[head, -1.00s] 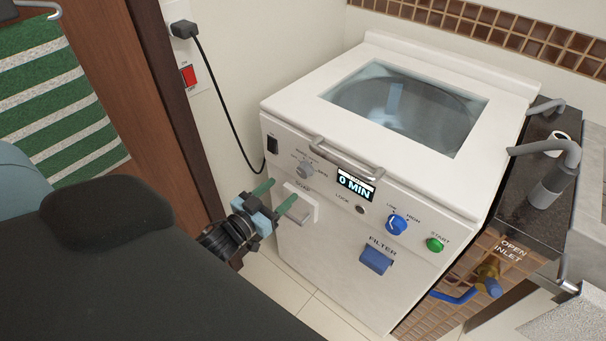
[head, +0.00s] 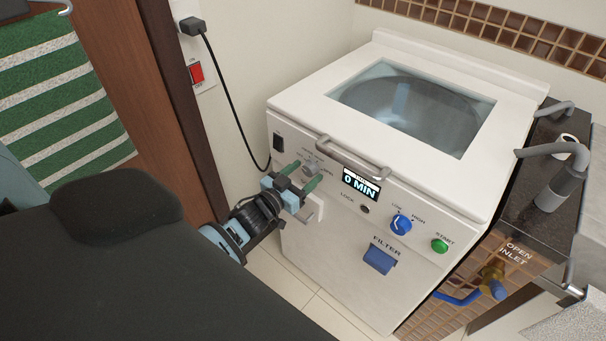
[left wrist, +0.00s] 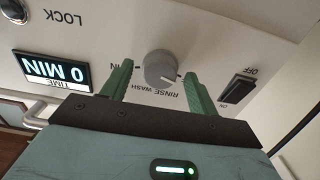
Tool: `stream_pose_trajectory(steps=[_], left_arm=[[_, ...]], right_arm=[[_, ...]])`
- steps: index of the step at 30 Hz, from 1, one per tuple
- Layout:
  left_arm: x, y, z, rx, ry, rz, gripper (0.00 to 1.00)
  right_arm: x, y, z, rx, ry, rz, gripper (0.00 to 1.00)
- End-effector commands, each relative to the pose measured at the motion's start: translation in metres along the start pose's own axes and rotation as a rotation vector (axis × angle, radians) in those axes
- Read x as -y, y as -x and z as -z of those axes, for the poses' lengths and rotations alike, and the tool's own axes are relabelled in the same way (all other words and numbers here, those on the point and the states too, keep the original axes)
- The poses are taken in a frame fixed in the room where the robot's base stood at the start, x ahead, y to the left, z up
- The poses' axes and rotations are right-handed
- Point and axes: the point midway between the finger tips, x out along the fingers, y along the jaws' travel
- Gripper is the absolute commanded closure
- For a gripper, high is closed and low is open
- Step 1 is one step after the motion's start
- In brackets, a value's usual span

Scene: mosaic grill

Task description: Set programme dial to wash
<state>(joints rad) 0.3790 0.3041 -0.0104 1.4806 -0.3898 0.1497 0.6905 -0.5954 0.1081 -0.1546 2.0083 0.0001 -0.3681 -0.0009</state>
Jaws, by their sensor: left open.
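The grey programme dial (head: 311,168) sits on the upper left of the white washing machine's front panel (head: 330,240). In the left wrist view the dial (left wrist: 160,68) shows upside down, with RINSE and WASH lettering beside it. My left gripper (head: 303,175) is open in front of the panel, its green fingers pointing at the dial. In the left wrist view the fingers of my left gripper (left wrist: 158,85) stand on either side of the dial, with a gap on both sides. I cannot tell how deep they reach. My right gripper is not in view.
The display (head: 361,184) reads 0 MIN. A lid handle (head: 352,158), a blue low/high knob (head: 401,224), a green start button (head: 439,246) and a blue filter flap (head: 380,259) are on the machine. The soap drawer (head: 315,210) is just below my left gripper. A black power switch (left wrist: 237,89) is beside the dial.

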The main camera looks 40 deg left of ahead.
Motion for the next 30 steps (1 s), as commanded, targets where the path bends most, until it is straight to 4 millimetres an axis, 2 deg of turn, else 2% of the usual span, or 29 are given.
stream_pose_trajectory(steps=[1, 11, 20, 30], left_arm=[[-0.0001, 0.0002, -0.0001, 0.0, 0.0, 0.0, 0.4], [0.0, 0.0004, 0.0, 0.0, 0.0, 0.0, 0.83], [0.0, 0.0005, 0.0, 0.0, -0.035, 0.0, 0.85], [0.0002, 0.0006, -0.0003, 0.0, -0.252, 0.0, 0.85]], right_arm=[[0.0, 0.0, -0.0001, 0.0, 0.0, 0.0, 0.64], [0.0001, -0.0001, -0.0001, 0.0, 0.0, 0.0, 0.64], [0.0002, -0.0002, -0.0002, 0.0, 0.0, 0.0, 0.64], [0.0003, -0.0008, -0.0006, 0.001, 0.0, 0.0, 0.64]])
